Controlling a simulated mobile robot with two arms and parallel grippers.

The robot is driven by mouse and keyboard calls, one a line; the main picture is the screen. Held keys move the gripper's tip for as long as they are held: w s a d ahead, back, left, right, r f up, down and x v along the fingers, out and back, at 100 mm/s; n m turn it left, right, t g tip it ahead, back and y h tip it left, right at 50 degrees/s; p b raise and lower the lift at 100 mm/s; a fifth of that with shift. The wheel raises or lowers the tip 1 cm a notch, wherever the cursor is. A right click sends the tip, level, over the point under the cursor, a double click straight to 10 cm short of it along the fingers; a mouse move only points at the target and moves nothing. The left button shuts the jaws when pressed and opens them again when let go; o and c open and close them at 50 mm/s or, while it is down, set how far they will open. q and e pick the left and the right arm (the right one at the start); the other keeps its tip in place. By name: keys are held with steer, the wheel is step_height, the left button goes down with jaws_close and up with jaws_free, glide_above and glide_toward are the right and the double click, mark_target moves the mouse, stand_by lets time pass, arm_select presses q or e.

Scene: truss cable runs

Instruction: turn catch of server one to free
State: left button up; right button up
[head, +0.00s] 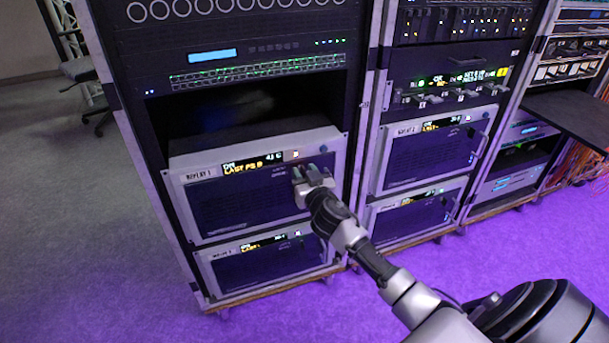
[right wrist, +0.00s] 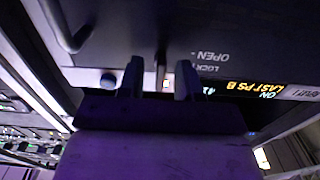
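Server one, the grey-framed unit labelled REPLAY 1 (head: 228,207), sits in the left rack and juts forward from it. Its display shows yellow text, also seen upside down in the right wrist view. My right gripper (head: 312,174) is at the right part of its front, hiding the catch in the head view. In the right wrist view a slim upright catch (right wrist: 161,66) stands between the two fingers of my right gripper (right wrist: 157,80). Dark gaps show on both sides of it, so the fingers look open around it. Upside-down words OPEN and LOCK are beside it. My left gripper is out of view.
A similar unit (head: 270,268) sits below server one, and a dark empty bay (head: 235,112) is above it. The middle rack holds two more such units (head: 432,160). A dark shelf (head: 575,115) juts out at the right. Open floor (head: 90,240) lies at left.

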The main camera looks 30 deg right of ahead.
jaws_close()
